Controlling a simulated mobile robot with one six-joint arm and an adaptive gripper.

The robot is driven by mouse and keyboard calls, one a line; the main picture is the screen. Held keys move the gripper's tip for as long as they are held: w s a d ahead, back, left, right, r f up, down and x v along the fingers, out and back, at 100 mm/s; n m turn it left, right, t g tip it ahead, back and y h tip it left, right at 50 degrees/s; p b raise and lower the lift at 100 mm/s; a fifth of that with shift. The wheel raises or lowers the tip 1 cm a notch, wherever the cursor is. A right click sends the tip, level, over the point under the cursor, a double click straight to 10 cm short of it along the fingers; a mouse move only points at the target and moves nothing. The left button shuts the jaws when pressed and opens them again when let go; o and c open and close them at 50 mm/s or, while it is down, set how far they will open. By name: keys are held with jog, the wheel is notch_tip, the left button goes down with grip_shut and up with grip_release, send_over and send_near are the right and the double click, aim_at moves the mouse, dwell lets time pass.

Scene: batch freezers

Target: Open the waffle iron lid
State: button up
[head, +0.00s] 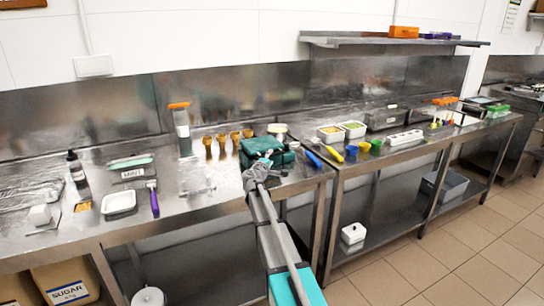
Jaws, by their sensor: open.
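A dark green, boxy appliance, which looks like the waffle iron (256,145), sits on the steel counter (225,180) right of the middle of its left section. Its top looks lowered, but my arm's end covers part of its front, so the lid edge and any handle are hard to make out. My gripper (262,165) is at the front of the waffle iron, open, with nothing seen between its fingers. I cannot tell whether it touches the iron.
Several orange-brown cones (222,142) stand just left of the iron, with a tall orange-capped bottle (181,130) beyond. A blue-handled tool (312,158) lies to the right. A white tray (119,202) and purple-handled tool (154,201) lie at left.

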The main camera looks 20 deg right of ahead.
aim_at(272, 156)
jog(key=shift+x, duration=1.6)
grip_shut()
